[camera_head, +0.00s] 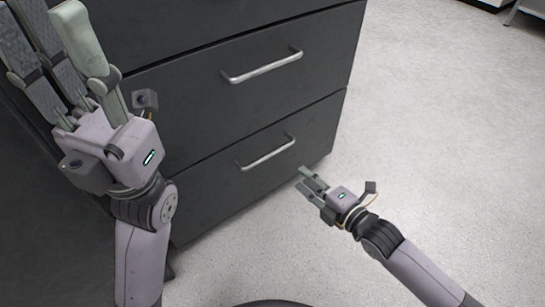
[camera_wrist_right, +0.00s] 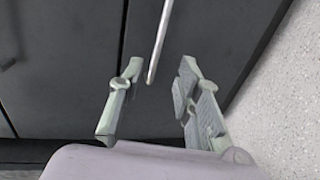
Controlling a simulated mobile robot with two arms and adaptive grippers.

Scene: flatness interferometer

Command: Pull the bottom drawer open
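The bottom drawer (camera_head: 240,180) is the lowest dark grey front of the cabinet, and it looks closed. Its silver bar handle (camera_head: 266,154) is in plain view in the head view. My right gripper (camera_head: 308,180) is open and empty, just right of and below the handle's right end. In the right wrist view the handle (camera_wrist_right: 159,40) lies ahead, with its near end in line with the gap between the spread fingers (camera_wrist_right: 160,88). I see no contact. My left gripper (camera_head: 45,35) is open and empty at the upper left, in front of the cabinet's upper part.
Another closed drawer (camera_head: 210,95) with a silver handle (camera_head: 263,67) is directly above. The pale speckled floor (camera_head: 430,130) is clear in front of and to the right of the cabinet. A table leg stands far off at the top right.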

